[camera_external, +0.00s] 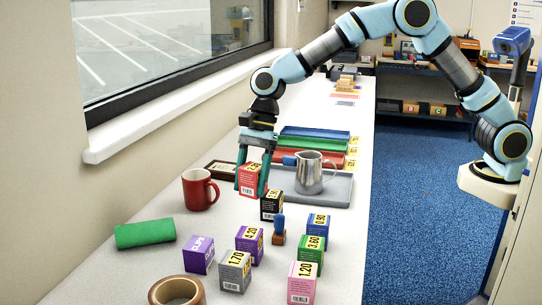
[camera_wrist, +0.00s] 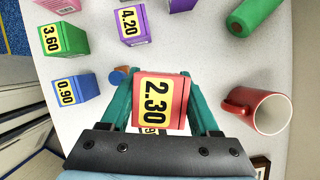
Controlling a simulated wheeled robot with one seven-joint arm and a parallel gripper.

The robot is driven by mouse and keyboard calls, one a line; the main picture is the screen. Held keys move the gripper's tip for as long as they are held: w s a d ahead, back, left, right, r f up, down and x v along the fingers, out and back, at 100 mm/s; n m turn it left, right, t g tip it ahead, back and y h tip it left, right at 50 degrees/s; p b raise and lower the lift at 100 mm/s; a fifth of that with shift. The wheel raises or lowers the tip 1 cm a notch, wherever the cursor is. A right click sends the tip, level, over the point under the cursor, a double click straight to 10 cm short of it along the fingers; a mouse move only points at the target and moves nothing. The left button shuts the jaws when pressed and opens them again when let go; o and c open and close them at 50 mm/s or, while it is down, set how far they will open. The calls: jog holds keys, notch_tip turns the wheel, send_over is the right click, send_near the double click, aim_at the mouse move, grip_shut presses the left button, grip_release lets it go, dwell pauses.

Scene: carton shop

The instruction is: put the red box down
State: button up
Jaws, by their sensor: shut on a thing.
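The red box (camera_external: 249,180) is between the two green fingers of my gripper (camera_external: 251,188), which is shut on it. It seems to be held above the white table, just behind and left of the black box (camera_external: 271,204). In the wrist view the red box (camera_wrist: 174,104), with a yellow 2.30 label, sits between the fingers (camera_wrist: 160,82). A small piece of another yellow label shows below it there; the rest is hidden. I cannot tell the exact gap under the red box.
A red mug (camera_external: 198,190) stands left. A grey tray (camera_external: 338,192) with a metal pitcher (camera_external: 309,174) is behind right. Purple (camera_external: 249,243), grey (camera_external: 235,272), green (camera_external: 311,250), blue (camera_external: 317,224) and pink (camera_external: 302,284) boxes, a green roll (camera_external: 145,233) and brown tape (camera_external: 176,291) lie in front.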

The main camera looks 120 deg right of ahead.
jog(key=m, duration=0.2)
send_over(216, 241)
jog(key=shift+h, duration=0.4)
notch_tip(216, 241, down, 10)
jog(key=p, duration=0.2)
jog(key=shift+f+p, duration=0.15)
jog(key=shift+p, duration=0.15)
jog(key=shift+f, duration=0.1)
jog(key=o, duration=1.4)
